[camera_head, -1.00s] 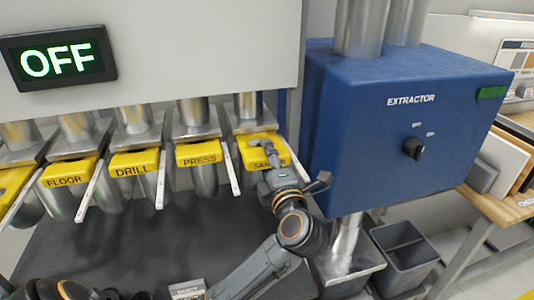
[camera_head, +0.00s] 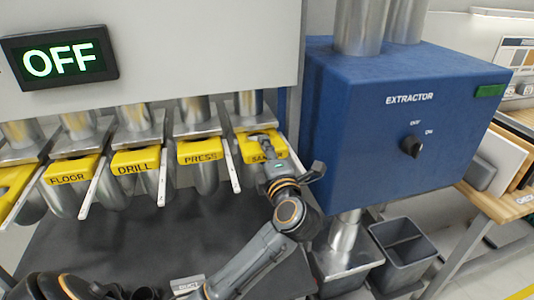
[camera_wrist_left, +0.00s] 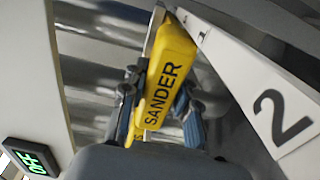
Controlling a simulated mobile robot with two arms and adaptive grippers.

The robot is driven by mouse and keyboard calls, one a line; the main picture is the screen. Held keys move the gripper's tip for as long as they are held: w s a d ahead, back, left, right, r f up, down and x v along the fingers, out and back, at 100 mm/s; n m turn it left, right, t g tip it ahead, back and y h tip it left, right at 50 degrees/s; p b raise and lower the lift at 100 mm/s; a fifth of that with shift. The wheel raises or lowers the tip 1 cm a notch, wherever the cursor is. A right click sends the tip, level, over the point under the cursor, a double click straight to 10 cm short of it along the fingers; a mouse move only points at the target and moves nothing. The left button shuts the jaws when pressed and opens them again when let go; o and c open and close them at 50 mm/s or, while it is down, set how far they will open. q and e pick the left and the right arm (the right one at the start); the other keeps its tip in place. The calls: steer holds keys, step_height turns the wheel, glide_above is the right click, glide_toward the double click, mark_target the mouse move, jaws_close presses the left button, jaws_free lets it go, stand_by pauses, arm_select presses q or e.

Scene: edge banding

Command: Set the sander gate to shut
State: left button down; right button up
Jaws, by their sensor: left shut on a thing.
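The yellow sander gate (camera_head: 279,145) is at the right end of a row of yellow gates under the metal ducts in the head view. My left gripper (camera_head: 264,147) is at its front and covers part of its label. In the left wrist view the gate's face reads SANDER (camera_wrist_left: 172,75). The left gripper's fingers (camera_wrist_left: 160,105) are on either side of the yellow gate, shut on it. The gate seems to stick out from its metal housing; how far is partly hidden. My right gripper is not in view.
Gates marked PRESS (camera_head: 203,152), DRILL (camera_head: 136,161) and FLOOR (camera_head: 72,171) are to the left, with pale strips hanging between them. The blue extractor (camera_head: 400,130) stands close on the right. A display (camera_head: 60,57) reads OFF. Grey bins (camera_head: 405,255) stand below.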

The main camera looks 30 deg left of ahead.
arm_select(q)
steer(key=p+x, duration=0.1)
steer(key=x, duration=0.2)
steer(key=shift+w+a+r, duration=0.1)
steer(key=shift+w+a, duration=0.05)
steer(key=shift+a, duration=0.05)
steer(key=shift+w+a, duration=0.2)
steer(key=shift+a, duration=0.05)
steer(key=shift+s+d, duration=0.1)
steer(key=c, duration=1.2)
jaws_free()
steer(key=shift+o, duration=1)
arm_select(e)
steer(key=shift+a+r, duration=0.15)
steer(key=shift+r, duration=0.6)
arm_select(q)
steer(key=v, duration=1.1)
steer(key=shift+s+d, duration=0.2)
